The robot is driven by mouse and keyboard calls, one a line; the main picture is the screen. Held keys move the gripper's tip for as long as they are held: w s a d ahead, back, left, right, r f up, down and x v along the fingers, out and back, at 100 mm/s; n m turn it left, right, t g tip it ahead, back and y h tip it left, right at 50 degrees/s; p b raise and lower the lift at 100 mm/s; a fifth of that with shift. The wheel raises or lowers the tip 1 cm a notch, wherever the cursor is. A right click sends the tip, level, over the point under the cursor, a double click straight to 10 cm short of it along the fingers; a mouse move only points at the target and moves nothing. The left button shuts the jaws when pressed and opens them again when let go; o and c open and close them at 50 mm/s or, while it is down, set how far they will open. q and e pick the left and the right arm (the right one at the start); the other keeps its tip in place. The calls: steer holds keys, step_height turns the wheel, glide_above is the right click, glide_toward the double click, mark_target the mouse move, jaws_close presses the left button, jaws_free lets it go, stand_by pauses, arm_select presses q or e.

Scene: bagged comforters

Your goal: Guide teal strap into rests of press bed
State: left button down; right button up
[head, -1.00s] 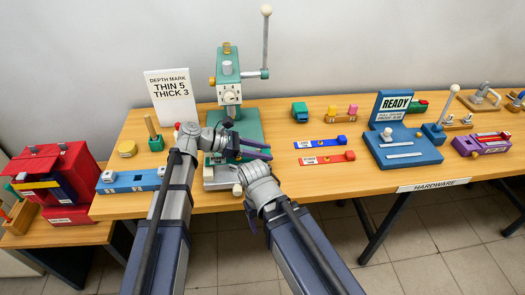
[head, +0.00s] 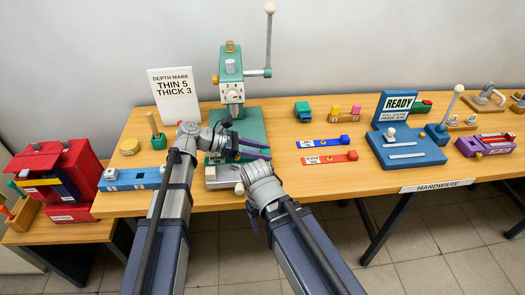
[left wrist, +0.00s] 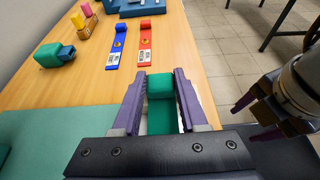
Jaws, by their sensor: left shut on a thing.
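The teal strap (left wrist: 161,98) sits between the purple fingers of my left gripper (left wrist: 160,74) in the left wrist view; its far end is hidden. In the head view my left gripper (head: 252,148) is low over the front of the teal press (head: 252,122), and the strap is hard to make out there. The arm and gripper cover much of the press bed, so its rests are hidden. My right gripper (left wrist: 254,118) is just right of the left one, its two fingers apart with nothing seen between them.
A blue strap (head: 325,141) and a red strap (head: 330,157) lie on the table to the right. The blue READY stand (head: 425,148) is farther right. A blue fixture (head: 130,179) and a red rack (head: 62,160) are at left. Bare table lies between press and straps.

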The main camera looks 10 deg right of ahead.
arm_select(q)
steer(key=shift+f, duration=0.2)
jaws_free()
stand_by(0.6)
steer(key=shift+a+r, duration=0.1)
steer(key=shift+r, duration=0.05)
stand_by(0.4)
steer(key=shift+a+r+p, duration=1.8)
steer(key=shift+a+r, duration=0.1)
steer(key=shift+a, duration=0.3)
steer(key=p+v, duration=0.2)
steer(key=v, duration=0.5)
steer(key=shift+p, duration=0.35)
steer(key=shift+a+r, duration=0.1)
steer(key=shift+a, duration=0.35)
